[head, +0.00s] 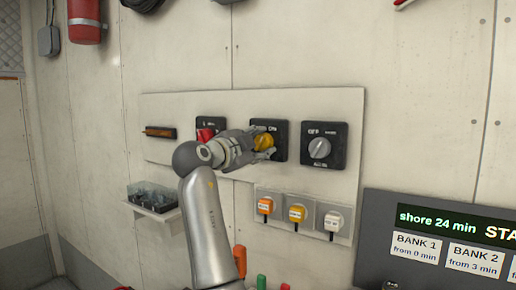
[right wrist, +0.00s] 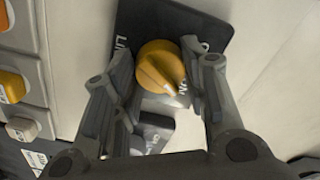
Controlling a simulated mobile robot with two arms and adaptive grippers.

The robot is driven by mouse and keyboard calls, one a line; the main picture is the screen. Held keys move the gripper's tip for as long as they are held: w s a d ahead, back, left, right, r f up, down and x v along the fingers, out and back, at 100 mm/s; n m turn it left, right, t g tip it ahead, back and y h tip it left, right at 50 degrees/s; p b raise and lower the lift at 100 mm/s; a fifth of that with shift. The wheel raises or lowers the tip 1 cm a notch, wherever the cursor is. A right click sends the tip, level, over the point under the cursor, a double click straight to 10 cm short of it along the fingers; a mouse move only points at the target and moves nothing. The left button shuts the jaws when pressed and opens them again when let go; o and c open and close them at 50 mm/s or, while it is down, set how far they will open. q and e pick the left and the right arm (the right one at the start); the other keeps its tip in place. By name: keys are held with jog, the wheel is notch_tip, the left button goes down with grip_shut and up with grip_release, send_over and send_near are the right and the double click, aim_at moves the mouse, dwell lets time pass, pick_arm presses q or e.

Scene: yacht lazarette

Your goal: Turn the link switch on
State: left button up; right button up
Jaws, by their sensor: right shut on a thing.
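The link switch is a yellow rotary knob (head: 264,142) on a black plate (head: 283,130), in the middle of the white wall panel. In the right wrist view the knob (right wrist: 158,64) shows a white pointer mark toward its lower right, close to the letters "ON". Part of a "LIN…" label shows on the plate's left side. My right gripper (head: 266,146) is shut on the yellow knob, with one finger on each side of it. The fingers hide part of the plate and its lettering. My left gripper is not in view.
A red knob (head: 206,134) is left of my gripper and a grey rotary switch (head: 320,148) is to the right. Below hang orange, yellow and white tagged plugs (head: 297,213). A small shelf (head: 155,211) is lower left, a status screen (head: 440,240) lower right.

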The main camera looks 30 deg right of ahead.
jog(key=shift+r, duration=0.1)
dwell(0.4)
jog(key=o, duration=1)
jog(key=v, duration=0.7)
jog(key=shift+s+a, duration=0.15)
